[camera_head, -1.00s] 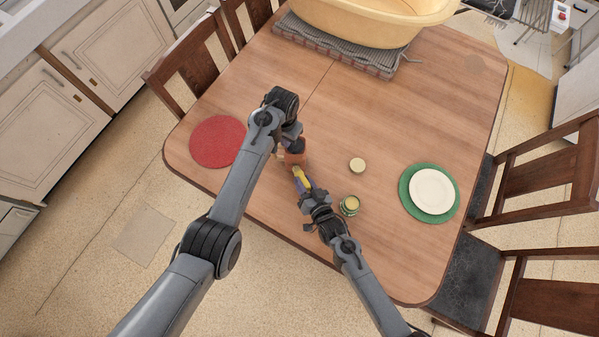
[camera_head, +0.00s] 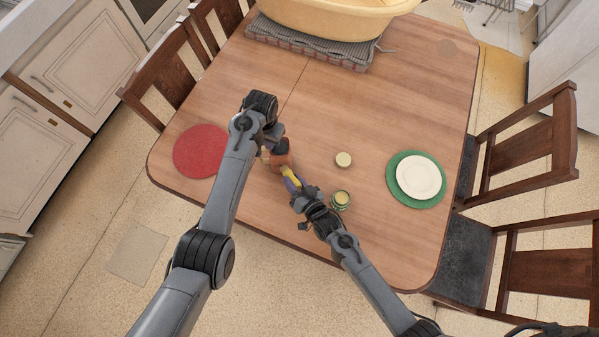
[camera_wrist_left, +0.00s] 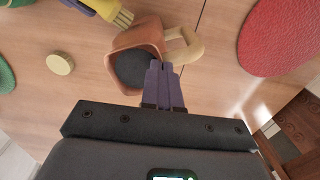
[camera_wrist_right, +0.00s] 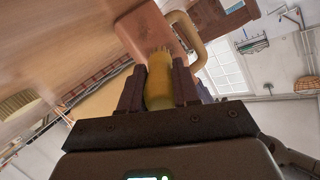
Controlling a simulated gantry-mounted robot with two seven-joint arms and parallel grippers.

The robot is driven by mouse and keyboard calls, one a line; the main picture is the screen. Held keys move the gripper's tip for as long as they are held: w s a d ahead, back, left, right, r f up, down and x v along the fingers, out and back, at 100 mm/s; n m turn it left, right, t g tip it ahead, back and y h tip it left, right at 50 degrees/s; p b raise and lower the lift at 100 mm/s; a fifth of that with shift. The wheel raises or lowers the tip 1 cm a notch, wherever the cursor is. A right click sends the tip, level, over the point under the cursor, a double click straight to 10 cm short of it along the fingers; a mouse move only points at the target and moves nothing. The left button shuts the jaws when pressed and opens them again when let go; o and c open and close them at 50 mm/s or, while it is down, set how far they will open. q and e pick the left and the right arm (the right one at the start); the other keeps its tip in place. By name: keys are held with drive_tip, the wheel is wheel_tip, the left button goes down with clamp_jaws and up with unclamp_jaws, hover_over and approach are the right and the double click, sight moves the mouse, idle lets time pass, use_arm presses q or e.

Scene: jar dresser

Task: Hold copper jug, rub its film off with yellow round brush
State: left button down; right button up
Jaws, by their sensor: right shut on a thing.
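The copper jug (camera_head: 281,158), with a pale looped handle, is at the left part of the table. In the left wrist view the jug (camera_wrist_left: 125,45) shows its dark inside. My left gripper (camera_wrist_left: 164,66) has its fingers close together on the jug's rim beside the handle. My right gripper (camera_wrist_right: 160,85) is shut on the yellow round brush (camera_wrist_right: 158,80). The brush's bristles (camera_wrist_left: 123,18) are right by the jug's outer wall; touching or just apart, I cannot tell.
A red round mat (camera_head: 201,150) is at left. A white plate (camera_head: 419,177) sits on a green mat (camera_head: 396,198). A yellow basin (camera_head: 335,22) stands at the back.

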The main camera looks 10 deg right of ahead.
drive_tip(key=shift+w+a+r, duration=0.15)
drive_tip(key=shift+w+a, duration=0.05)
drive_tip(key=shift+a, duration=1)
drive_tip(key=shift+w+a+r, duration=0.1)
drive_tip(key=shift+w+a, duration=0.1)
drive_tip(key=shift+a, duration=1)
drive_tip(key=shift+s, duration=0.1)
drive_tip(key=shift+s+a, duration=0.2)
drive_tip(key=shift+s, duration=1.05)
drive_tip(key=shift+s+a, duration=0.2)
drive_tip(key=shift+s, duration=1)
drive_tip(key=shift+w, duration=0.1)
drive_tip(key=shift+w+d+f, duration=0.1)
drive_tip(key=shift+w+d, duration=0.1)
drive_tip(key=shift+w, duration=0.5)
drive_tip(key=shift+w+d+r, duration=0.1)
drive_tip(key=shift+w+d, duration=0.15)
drive_tip(key=shift+w, duration=0.4)
drive_tip(key=shift+w+d+f, duration=0.1)
drive_tip(key=shift+w+d, duration=0.1)
drive_tip(key=shift+w, duration=0.5)
drive_tip(key=shift+w, duration=0.35)
